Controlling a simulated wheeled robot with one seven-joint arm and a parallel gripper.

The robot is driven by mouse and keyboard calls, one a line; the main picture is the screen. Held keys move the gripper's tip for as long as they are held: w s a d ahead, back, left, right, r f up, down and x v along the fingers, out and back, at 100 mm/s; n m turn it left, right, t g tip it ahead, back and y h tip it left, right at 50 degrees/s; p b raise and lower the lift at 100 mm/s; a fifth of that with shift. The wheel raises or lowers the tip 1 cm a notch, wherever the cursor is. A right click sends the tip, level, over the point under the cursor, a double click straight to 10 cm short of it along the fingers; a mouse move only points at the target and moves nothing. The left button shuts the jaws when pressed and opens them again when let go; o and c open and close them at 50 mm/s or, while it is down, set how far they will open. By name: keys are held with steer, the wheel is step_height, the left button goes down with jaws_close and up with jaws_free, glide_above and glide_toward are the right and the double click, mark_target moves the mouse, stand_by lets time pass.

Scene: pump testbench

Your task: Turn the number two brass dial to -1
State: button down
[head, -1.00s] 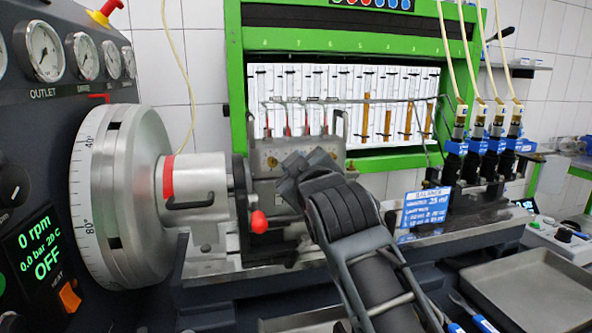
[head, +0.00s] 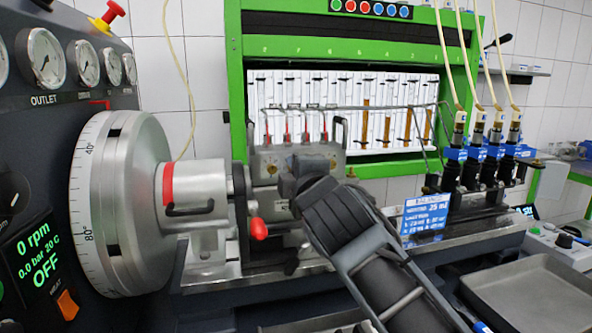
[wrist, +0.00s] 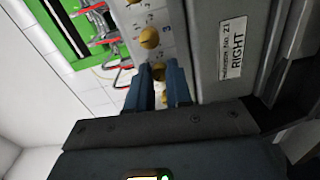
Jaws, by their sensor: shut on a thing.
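Brass dials sit in a row on a pale panel in the wrist view. One brass dial (wrist: 158,72) lies between the two blue fingers of my gripper (wrist: 160,82), which are shut on it. Another brass dial (wrist: 149,38) is just above it, with small printed numbers around it. A third is cut off at the top edge. I cannot read which dial is number two or where its pointer stands. In the head view my gripper (head: 290,187) is against the front of the grey pump block (head: 312,155), and my wrist hides the held dial.
A grey housing with a RIGHT label (wrist: 233,48) stands close beside my fingers. In the head view a red-knobbed lever (head: 258,229) is left of my gripper. A blue sign (head: 426,214) and an empty grey tray (head: 535,298) are to the right.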

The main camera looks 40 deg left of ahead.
steer(key=shift+s+n, duration=0.1)
steer(key=shift+n, duration=0.4)
steer(key=shift+f, duration=0.1)
steer(key=c, duration=1.3)
jaws_free()
steer(key=shift+b+v, duration=0.5)
steer(key=shift+v, duration=3.35)
